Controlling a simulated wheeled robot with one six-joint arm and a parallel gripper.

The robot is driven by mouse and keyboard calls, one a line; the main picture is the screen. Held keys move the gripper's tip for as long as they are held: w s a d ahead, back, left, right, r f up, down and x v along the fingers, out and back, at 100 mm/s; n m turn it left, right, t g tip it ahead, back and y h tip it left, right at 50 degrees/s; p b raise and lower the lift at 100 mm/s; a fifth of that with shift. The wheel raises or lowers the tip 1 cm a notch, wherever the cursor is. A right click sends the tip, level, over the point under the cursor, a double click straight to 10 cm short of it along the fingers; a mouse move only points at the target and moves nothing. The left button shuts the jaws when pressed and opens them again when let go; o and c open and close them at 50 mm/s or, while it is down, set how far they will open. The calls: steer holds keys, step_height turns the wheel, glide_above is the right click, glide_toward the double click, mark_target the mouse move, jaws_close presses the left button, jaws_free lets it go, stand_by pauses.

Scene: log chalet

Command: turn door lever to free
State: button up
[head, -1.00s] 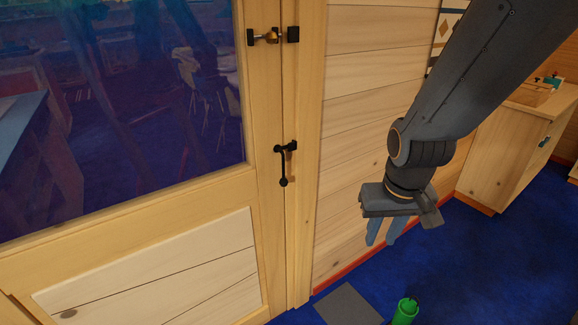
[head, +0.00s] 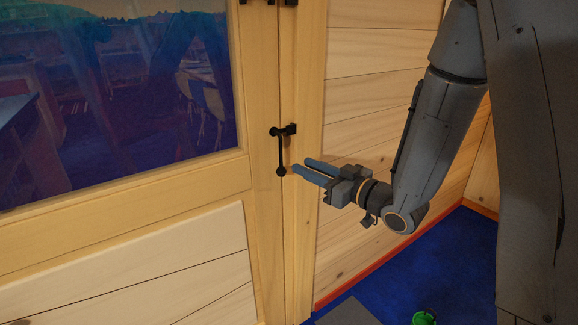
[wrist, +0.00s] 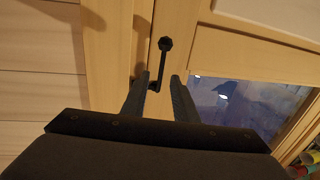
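The black door lever (head: 280,152) hangs straight down from its pivot on the wooden door's edge, with a round knob at its lower end. My gripper (head: 300,164) is open and empty in the head view, its two bluish fingers pointing left at the lever's lower part. The fingertips look just right of the knob; whether they touch it I cannot tell. In the wrist view, the lever (wrist: 162,65) shows beyond the open gripper (wrist: 158,77). Its pivot end lies between the fingers in the picture, and its knob lies above the fingertips.
The closed-looking door (head: 190,190) has a large window (head: 110,90). A black latch (head: 270,2) is cut off at the top edge. A plank wall (head: 375,70) stands right of the frame. A green object (head: 424,318) and grey mat (head: 348,312) lie low on the blue floor.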

steer(key=x, duration=0.7)
steer(key=shift+w+a+r+p, duration=0.1)
steer(key=shift+w+a+p, duration=0.15)
steer(key=shift+a+p, duration=0.15)
jaws_close()
stand_by(1.1)
